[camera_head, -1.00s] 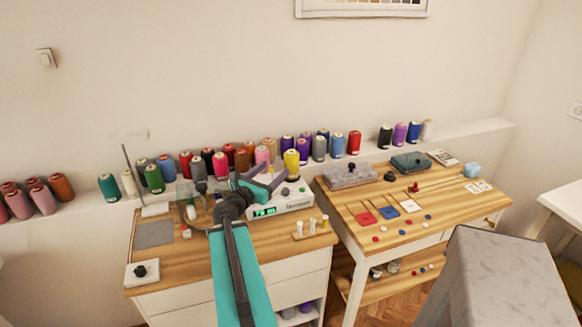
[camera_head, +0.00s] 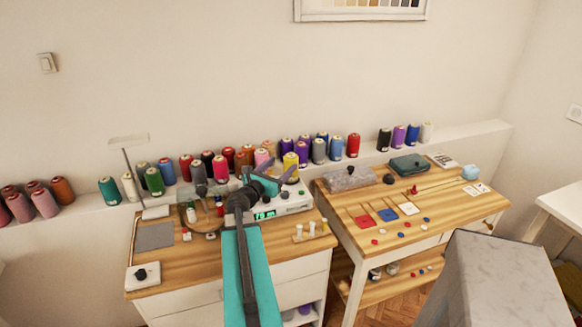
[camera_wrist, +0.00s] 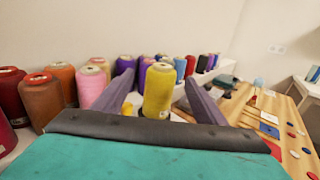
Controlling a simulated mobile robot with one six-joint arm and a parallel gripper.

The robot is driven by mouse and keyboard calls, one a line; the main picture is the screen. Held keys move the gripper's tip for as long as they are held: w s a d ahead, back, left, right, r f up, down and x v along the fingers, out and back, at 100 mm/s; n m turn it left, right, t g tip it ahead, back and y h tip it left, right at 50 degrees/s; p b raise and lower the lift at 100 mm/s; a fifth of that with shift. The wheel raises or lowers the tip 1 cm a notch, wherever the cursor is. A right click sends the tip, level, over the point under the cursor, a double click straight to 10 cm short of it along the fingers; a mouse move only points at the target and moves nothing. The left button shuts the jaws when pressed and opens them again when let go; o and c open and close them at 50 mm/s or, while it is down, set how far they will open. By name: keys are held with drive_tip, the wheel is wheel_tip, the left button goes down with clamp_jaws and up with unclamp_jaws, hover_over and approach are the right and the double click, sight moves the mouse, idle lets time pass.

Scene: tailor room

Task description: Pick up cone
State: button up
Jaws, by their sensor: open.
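Several thread cones are in view. A yellow cone (camera_head: 290,167) stands upright at the back of the left table, by the white device with a green display. In the wrist view the yellow cone (camera_wrist: 159,95) is near the centre, lined up between my two fingers. My gripper (camera_head: 278,172) is open, with clear gaps on both sides of the cone in the wrist view (camera_wrist: 160,84). I cannot tell whether the fingers reach around it or stop in front.
A pink cone (camera_wrist: 92,84) and an orange cone (camera_wrist: 41,101) stand left of the yellow one. Purple cones stand close behind. The white device (camera_head: 291,203) lies below the gripper. The right table (camera_head: 370,250) holds flat squares and small buttons.

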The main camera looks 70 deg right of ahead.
sight(288, 157)
drive_tip(key=shift+s+d+f+p, duration=0.1)
drive_tip(key=shift+s+d+p, duration=0.2)
drive_tip(key=shift+d, duration=0.55)
drive_tip(key=shift+s+d+r+p, duration=0.1)
drive_tip(key=shift+d+p, duration=0.3)
drive_tip(key=shift+d, duration=0.45)
drive_tip(key=shift+s+d+f+p, duration=0.1)
drive_tip(key=shift+s+d+p, duration=0.2)
drive_tip(key=shift+d, duration=0.55)
drive_tip(key=shift+w, duration=0.1)
drive_tip(key=c, duration=1.3)
drive_tip(key=shift+r, duration=0.8)
wheel_tip(288, 157, up, 10)
drive_tip(key=a+b, duration=0.3)
drive_tip(key=a, duration=0.1)
drive_tip(key=w+a+b, duration=0.1)
drive_tip(key=a+b, duration=0.2)
drive_tip(key=w+a+b, duration=0.1)
drive_tip(key=a+b, duration=0.2)
drive_tip(key=a, duration=0.1)
drive_tip(key=shift+w+a+b, duration=0.25)
drive_tip(key=shift+a+b, duration=0.1)
